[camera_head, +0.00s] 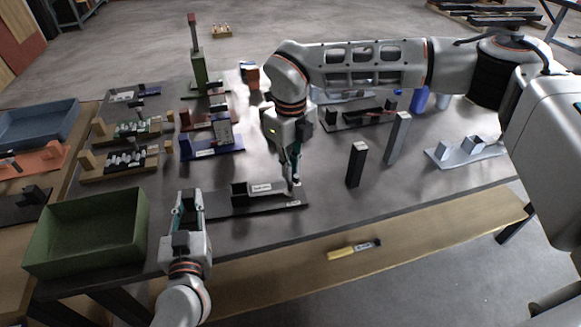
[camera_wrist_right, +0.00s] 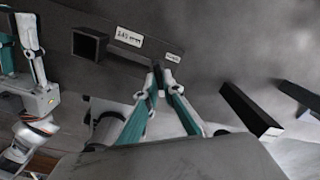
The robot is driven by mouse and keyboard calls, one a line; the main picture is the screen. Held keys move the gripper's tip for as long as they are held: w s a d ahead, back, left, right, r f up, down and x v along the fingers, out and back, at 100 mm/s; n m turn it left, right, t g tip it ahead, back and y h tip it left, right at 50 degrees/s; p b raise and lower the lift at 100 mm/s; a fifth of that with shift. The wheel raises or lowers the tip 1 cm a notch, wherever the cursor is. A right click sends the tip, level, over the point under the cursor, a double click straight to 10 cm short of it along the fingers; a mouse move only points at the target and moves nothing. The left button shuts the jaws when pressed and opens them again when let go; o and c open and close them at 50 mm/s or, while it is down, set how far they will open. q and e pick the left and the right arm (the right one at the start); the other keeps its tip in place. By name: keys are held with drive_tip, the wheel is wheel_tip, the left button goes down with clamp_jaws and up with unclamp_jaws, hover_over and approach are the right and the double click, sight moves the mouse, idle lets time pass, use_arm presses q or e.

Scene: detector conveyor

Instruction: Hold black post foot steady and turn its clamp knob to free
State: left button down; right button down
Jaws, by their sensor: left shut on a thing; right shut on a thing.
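The black post foot (camera_head: 265,207) is a long dark base lying near the table's front edge, with a square socket (camera_head: 239,193) at its left part and a white label beside it. The socket also shows in the right wrist view (camera_wrist_right: 88,45). My left gripper (camera_head: 188,198) is at the foot's left end, shut on it; the exact contact is hard to see. My right gripper (camera_head: 291,187) points down at the foot's right part. Its fingertips are close together in the wrist view (camera_wrist_right: 158,76), shut on the clamp knob, which they mostly hide.
A green bin (camera_head: 90,232) stands at the front left. Two dark and grey upright posts (camera_head: 356,165) (camera_head: 397,138) stand right of the foot. Other feet and trays fill the table behind. A yellow-handled tool (camera_head: 353,249) lies on the lower shelf.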

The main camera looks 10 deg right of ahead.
drive_tip(key=shift+n, duration=1.1)
drive_tip(key=c, duration=2.2)
unclamp_jaws()
wheel_tip(320, 180, up, 12)
drive_tip(key=shift+r, duration=0.1)
